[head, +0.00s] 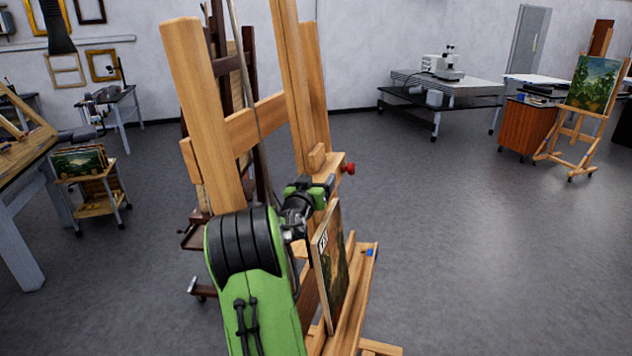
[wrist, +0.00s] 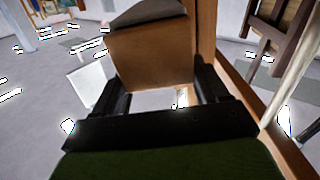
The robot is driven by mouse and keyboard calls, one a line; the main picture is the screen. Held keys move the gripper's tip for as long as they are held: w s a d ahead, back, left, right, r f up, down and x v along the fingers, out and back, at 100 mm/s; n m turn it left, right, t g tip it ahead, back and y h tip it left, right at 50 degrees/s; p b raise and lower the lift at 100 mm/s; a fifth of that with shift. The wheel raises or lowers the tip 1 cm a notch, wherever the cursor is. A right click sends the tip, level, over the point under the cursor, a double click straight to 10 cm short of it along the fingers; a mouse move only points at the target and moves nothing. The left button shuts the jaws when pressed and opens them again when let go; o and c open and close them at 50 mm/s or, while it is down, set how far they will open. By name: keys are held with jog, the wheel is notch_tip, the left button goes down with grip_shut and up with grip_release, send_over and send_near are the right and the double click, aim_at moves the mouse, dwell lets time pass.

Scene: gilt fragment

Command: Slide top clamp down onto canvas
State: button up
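The top clamp (head: 326,168) is a wooden block with a red knob (head: 348,168) on the easel's mast (head: 296,85). The canvas (head: 331,262) stands upright on the easel's lower ledge, below the clamp, seen nearly edge-on. My gripper (head: 327,186) is at the clamp's lower side, above the canvas's top edge. In the wrist view, its two black fingers (wrist: 161,76) stand apart on either side of a wooden block (wrist: 150,58), likely the clamp. Whether both fingers touch the block I cannot tell. The canvas's painted face is mostly hidden.
My green arm hides part of the easel. A second, darker easel (head: 250,50) stands behind. A cart with paintings (head: 90,180) and a workbench (head: 25,165) are at left. Floor (head: 480,240) to the right is clear.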

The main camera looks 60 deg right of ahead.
jog(key=c, duration=0.8)
jog(key=f+b, duration=0.4)
jog(key=b, duration=0.1)
jog(key=s+f+b, duration=0.1)
jog(key=f+b, duration=0.8)
jog(key=b, duration=0.1)
jog(key=shift+s+d+f+b, duration=0.1)
jog(key=shift+s+f+b, duration=0.05)
jog(key=shift+s+b, duration=0.25)
jog(key=o, duration=1.4)
jog(key=shift+r, duration=0.2)
jog(key=s+a+b, duration=0.2)
jog(key=a+b, duration=0.2)
jog(key=a, duration=1.1)
jog(key=shift+s+a, duration=0.2)
jog(key=shift+a, duration=0.05)
